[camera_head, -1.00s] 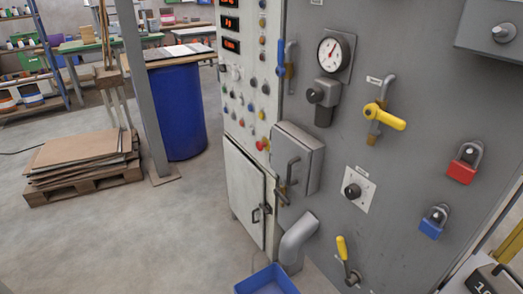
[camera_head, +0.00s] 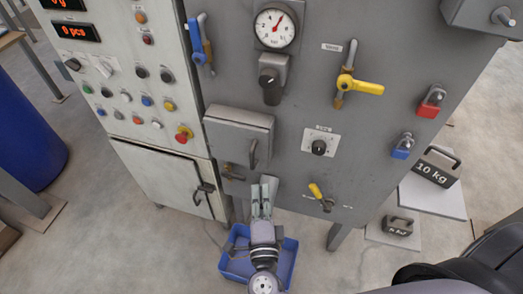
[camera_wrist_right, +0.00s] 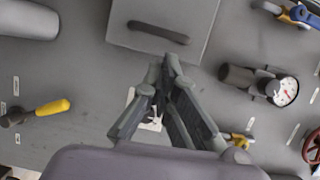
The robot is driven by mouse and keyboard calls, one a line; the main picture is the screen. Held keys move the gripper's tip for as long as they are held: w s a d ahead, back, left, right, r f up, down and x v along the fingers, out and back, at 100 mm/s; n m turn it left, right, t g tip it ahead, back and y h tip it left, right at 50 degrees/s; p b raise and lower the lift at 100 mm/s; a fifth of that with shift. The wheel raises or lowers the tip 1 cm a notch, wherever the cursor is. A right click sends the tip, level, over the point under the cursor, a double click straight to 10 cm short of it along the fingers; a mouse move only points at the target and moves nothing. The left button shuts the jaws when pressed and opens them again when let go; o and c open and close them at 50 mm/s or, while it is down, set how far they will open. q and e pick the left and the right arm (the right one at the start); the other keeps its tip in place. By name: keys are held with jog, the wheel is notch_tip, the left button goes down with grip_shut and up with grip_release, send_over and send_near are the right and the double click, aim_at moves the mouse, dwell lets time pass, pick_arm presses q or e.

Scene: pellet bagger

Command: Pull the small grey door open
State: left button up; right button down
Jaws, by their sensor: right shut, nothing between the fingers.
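The small grey door (camera_head: 232,138) is the front of a shallow box on the grey machine panel, and it looks closed. Its dark bar handle (camera_head: 253,153) stands upright near the right edge. In the right wrist view the door (camera_wrist_right: 190,18) is at the top, with its handle (camera_wrist_right: 158,33) lying across. My right gripper (camera_head: 266,182) is just below the handle, apart from it, with its fingers shut and empty. The fingertips also show in the right wrist view (camera_wrist_right: 163,68), below the door's edge. My left gripper is out of view.
A yellow-handled valve (camera_head: 318,192) sits right of my gripper, and a round knob (camera_head: 319,147) is above it. A blue bin (camera_head: 285,262) stands on the floor below. A white cabinet door (camera_head: 165,180) is at the left. Weights (camera_head: 434,167) stand at the right.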

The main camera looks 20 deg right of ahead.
aim_at(263, 149)
jog(key=shift+m, duration=0.5)
jog(key=p+x, duration=0.1)
jog(key=x, duration=0.2)
jog(key=r+x, duration=0.1)
jog(key=x, duration=0.2)
jog(key=d+p+x, duration=0.1)
jog(key=x, duration=0.2)
jog(key=shift+d+r+p, duration=0.1)
jog(key=shift+r+p, duration=0.2)
jog(key=shift+r, duration=0.05)
jog(key=shift+w+d+f, duration=0.1)
jog(key=shift+w, duration=0.3)
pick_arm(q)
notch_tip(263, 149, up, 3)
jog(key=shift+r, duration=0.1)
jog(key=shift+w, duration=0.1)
pick_arm(e)
jog(key=shift+s+h, duration=0.15)
jog(key=shift+h, duration=0.15)
